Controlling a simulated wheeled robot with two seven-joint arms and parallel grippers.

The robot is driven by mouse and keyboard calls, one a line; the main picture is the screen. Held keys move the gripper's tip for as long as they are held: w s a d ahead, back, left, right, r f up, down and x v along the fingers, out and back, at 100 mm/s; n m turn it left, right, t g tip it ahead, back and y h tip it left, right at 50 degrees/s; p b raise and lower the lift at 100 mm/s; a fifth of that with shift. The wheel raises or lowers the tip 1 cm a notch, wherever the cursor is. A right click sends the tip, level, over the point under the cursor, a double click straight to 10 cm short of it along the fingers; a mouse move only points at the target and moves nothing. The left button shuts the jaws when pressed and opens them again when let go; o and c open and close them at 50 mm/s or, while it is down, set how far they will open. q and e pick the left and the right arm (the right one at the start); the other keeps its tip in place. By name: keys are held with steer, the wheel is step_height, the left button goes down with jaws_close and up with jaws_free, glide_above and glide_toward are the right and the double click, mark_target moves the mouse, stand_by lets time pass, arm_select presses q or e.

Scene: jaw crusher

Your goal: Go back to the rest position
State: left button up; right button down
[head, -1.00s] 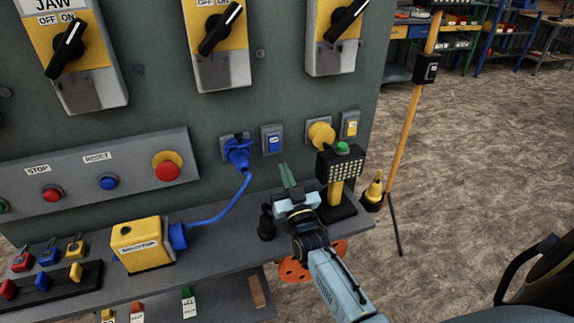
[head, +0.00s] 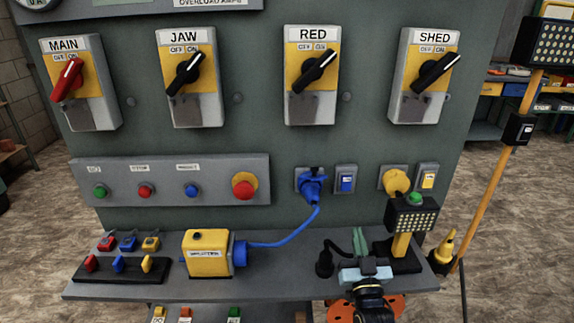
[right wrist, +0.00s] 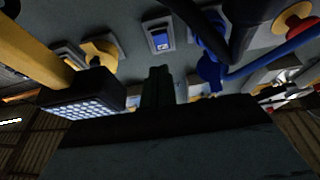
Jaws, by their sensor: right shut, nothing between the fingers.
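My right gripper (head: 359,240) is in front of the panel at the right part of the shelf, between a black plug (head: 324,264) and a small lamp (head: 411,216). Its green fingers are together with nothing between them; they also show in the right wrist view (right wrist: 158,88). The lamp with its yellow post is just right of the gripper; a gap or contact cannot be told. My left gripper is not in view.
The panel carries switches MAIN (head: 70,82), JAW (head: 188,76), RED (head: 312,76) and SHED (head: 430,76). A blue plug (head: 313,188) is in a socket, its cable running to a yellow box (head: 208,254). Padlocks (head: 127,243) sit on the shelf's left (head: 270,289). A tall yellow lamp stand (head: 490,205) is at right.

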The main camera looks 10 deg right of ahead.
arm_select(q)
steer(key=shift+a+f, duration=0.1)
arm_select(e)
steer(key=shift+f, duration=0.15)
